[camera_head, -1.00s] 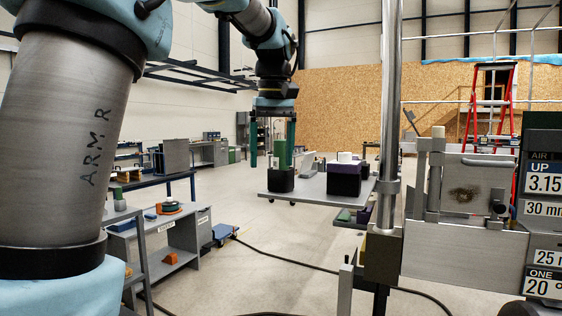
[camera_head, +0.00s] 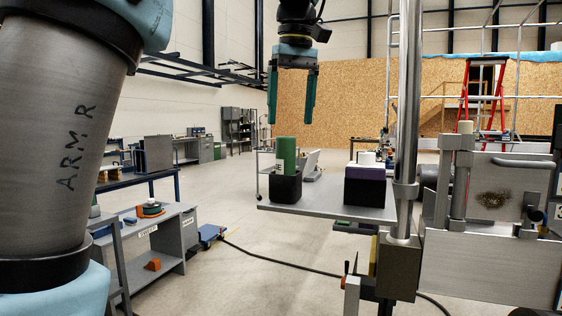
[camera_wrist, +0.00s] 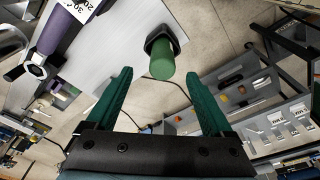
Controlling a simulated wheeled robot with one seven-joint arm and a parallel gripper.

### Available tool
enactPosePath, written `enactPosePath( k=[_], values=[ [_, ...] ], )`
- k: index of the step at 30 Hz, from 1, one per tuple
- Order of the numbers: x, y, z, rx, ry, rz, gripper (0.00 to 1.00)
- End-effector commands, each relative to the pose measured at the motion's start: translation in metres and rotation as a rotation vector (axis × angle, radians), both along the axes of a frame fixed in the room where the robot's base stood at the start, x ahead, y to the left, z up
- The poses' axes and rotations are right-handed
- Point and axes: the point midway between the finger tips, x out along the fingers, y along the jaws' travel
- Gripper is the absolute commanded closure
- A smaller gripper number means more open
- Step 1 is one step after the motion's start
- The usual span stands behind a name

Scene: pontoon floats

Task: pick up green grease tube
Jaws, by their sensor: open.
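The green grease tube (camera_head: 287,153) stands upright in a black holder (camera_head: 285,186) at the left end of a grey shelf plate (camera_head: 325,204). A pale label shows on its left side. My gripper (camera_head: 290,122) hangs above the tube, with its two green fingers apart and pointing down. The fingertips are a little above the tube's top and nothing is between them. In the wrist view the tube (camera_wrist: 162,64) and its black holder (camera_wrist: 158,34) lie beyond the open fingertips (camera_wrist: 161,72), roughly midway between them.
A black block with a purple top and white pieces (camera_head: 370,186) stands on the same plate, to the right. A metal post (camera_head: 407,120) rises at the plate's right end. A grey bench (camera_head: 160,240) stands lower left.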

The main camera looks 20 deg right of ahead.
Motion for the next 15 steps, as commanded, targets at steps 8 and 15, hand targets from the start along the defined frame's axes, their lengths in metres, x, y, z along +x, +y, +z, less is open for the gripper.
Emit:
enactPosePath(
  k=[8, 15],
  values=[
    [0.006, 0.001, -0.036, 0.0, 0.001, 0.0, 0.14],
    [0.013, 0.004, -0.056, 0.003, 0.003, 0.0, 0.14]
  ],
)
